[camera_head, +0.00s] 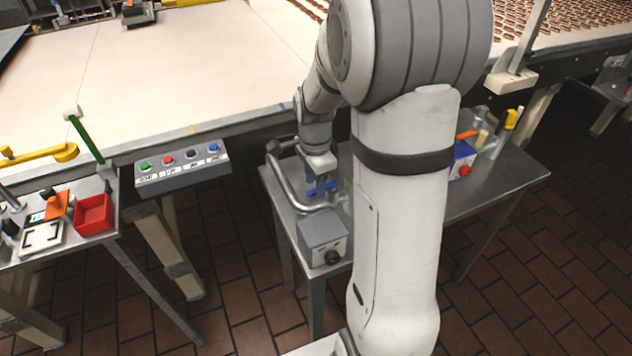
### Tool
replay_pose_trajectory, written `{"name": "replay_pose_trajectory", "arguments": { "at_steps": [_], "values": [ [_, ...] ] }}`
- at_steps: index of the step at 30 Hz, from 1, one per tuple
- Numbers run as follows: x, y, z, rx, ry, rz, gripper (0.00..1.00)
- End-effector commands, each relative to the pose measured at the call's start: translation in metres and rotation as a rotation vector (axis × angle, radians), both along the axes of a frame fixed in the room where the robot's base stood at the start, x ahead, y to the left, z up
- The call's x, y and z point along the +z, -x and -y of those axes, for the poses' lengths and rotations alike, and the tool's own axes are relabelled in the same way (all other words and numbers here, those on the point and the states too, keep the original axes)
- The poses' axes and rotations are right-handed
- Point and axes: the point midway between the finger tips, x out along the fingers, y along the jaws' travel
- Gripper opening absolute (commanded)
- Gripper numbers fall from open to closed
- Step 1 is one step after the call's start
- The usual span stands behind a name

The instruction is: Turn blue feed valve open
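The blue feed valve (331,188) shows as a small blue handle beside a bent metal pipe (284,185) on the metal side table. My gripper (321,181) points down right at the blue handle, overlapping it in this view. The fingers are small and partly merge with the handle, so I cannot tell whether they are open, shut or touching it. My arm hides the area to the right of the valve.
A grey box with a black knob (332,258) stands in front of the valve. A button panel (182,166) is on the left. A red tray (94,214) sits on another table. A blue box with a red button (463,160) is right of my arm.

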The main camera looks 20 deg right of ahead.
Motion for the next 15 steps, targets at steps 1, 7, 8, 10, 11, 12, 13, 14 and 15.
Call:
{"name": "replay_pose_trajectory", "arguments": {
  "at_steps": [1, 7, 8, 10, 11, 12, 13, 14, 15],
  "values": [
    [0.008, -0.001, 0.0, 0.0, 0.001, 0.004, 0.38],
    [0.043, -0.001, 0.0, 0.0, 0.001, 0.005, 0.38],
    [0.048, -0.001, 0.0, 0.0, 0.001, 0.006, 0.38],
    [0.057, -0.001, 0.0, 0.0, 0.001, 0.005, 0.38],
    [0.06, -0.001, 0.0, 0.0, 0.001, 0.003, 0.38],
    [0.064, -0.001, 0.0, 0.0, 0.001, 0.003, 0.38],
    [0.066, -0.001, 0.0, 0.0, 0.001, 0.003, 0.38],
    [0.068, -0.001, 0.0, 0.0, 0.001, 0.003, 0.38],
    [0.07, 0.0, 0.0, 0.0, 0.001, 0.002, 0.38]
  ]
}}
